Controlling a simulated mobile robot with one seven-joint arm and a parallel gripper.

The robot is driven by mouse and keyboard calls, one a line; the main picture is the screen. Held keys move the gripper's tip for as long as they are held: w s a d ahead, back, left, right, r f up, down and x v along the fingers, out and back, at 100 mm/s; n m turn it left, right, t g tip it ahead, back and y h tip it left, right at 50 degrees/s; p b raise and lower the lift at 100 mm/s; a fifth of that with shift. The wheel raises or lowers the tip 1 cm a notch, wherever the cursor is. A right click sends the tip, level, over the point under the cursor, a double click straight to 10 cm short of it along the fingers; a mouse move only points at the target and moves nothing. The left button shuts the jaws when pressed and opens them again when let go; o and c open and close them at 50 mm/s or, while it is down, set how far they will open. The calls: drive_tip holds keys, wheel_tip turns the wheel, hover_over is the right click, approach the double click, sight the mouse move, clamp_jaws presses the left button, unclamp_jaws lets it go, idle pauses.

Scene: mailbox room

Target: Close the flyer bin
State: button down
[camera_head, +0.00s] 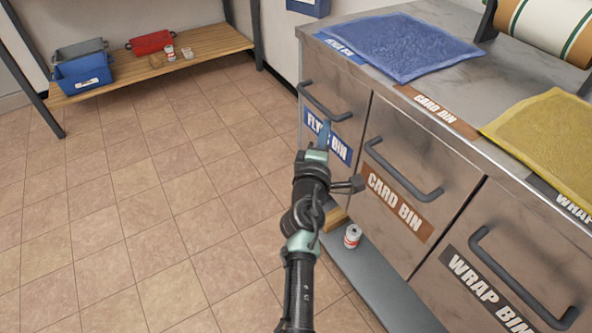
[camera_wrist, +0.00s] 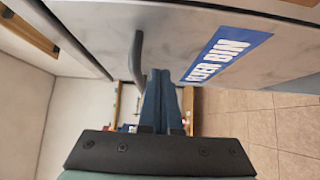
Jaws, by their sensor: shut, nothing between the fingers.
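The flyer bin (camera_head: 346,100) is the leftmost metal front in the cabinet, with a blue "FLYER BIN" label and a dark bar handle (camera_head: 325,101). In the head view its front looks about flush with the card bin beside it; I cannot tell whether a small gap remains. The wrist view shows the blue label (camera_wrist: 226,55) and the handle (camera_wrist: 138,65) close by. My gripper (camera_head: 324,134) is shut and empty, its blue fingertips (camera_wrist: 161,74) at the label, just below the handle. I cannot tell whether they touch the front.
The card bin (camera_head: 410,150) and wrap bin (camera_head: 500,265) stand to the right. A blue padded mailer (camera_head: 400,45) and a yellow one (camera_head: 550,130) lie on the countertop. A can (camera_head: 352,236) stands on the ledge below. A wooden shelf (camera_head: 200,50) is at back left; the tiled floor is clear.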

drive_tip(key=s+a+p, duration=0.3)
drive_tip(key=s, duration=0.7)
drive_tip(key=s+d+r+m+t+h, duration=0.15)
drive_tip(key=r+m, duration=0.45)
drive_tip(key=r, duration=0.9)
drive_tip(key=s+d+r+m+t, duration=0.1)
drive_tip(key=d+r+m+t, duration=0.3)
drive_tip(key=r, duration=1)
drive_tip(key=s+a+r+m+t+y, duration=0.2)
drive_tip(key=s+a+r+m, duration=0.1)
drive_tip(key=s+r, duration=0.7)
drive_tip(key=s+a+r+m+t+y, duration=0.25)
drive_tip(key=s+r, duration=0.45)
drive_tip(key=r, duration=0.6)
wheel_tip(320, 180, up, 31)
drive_tip(key=p, duration=3.2)
drive_tip(key=shift+w+d+f+m, duration=0.15)
drive_tip(key=shift+w+d+m, duration=0.05)
drive_tip(key=shift+w+m, duration=0.2)
